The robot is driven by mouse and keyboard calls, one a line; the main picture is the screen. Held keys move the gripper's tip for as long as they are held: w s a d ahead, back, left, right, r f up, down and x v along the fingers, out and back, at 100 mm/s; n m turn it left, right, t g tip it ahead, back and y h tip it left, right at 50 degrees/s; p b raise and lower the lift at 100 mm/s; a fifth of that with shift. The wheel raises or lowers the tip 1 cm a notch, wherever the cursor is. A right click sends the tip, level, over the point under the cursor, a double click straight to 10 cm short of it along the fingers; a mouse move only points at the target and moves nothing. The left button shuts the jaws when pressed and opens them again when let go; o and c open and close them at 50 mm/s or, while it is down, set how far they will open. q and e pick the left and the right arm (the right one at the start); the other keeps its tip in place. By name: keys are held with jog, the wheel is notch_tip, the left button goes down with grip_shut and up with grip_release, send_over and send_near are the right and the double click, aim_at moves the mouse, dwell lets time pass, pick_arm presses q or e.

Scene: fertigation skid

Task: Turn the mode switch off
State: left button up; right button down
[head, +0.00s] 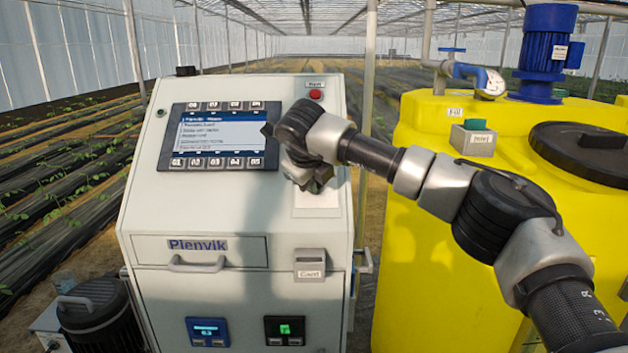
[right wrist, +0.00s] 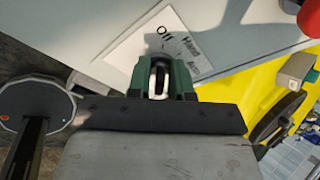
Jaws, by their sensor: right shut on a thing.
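The mode switch (right wrist: 160,78) sits on a white label plate (right wrist: 117,62) on the cabinet front. The plate reads Off and Hand, plus a third, partly hidden word. My right gripper (right wrist: 158,84) has its green fingers on both sides of the switch knob and is shut on it. The knob's pale ridge runs up the wrist picture, roughly towards Off; its exact pointer direction is hard to tell. In the head view my right gripper (head: 317,183) hides the switch, and the plate (head: 318,207) shows below it. My left gripper is out of view.
The cabinet has a screen with keys (head: 219,136), a red button (head: 315,94), a drawer handle (head: 196,264) and a card holder (head: 309,264). A yellow tank (head: 420,270) with a blue motor (head: 546,50) stands close on the right, behind my right arm.

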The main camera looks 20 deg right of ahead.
dwell(0.3)
jog(key=c, duration=1.2)
grip_release()
jog(key=shift+s, duration=0.1)
jog(key=b+v, duration=0.2)
jog(key=v, duration=0.8)
jog(key=shift+s+a+r+b, duration=0.15)
jog(key=shift+s+r+b, duration=0.05)
jog(key=shift+r+b, duration=0.1)
jog(key=shift+f, duration=0.1)
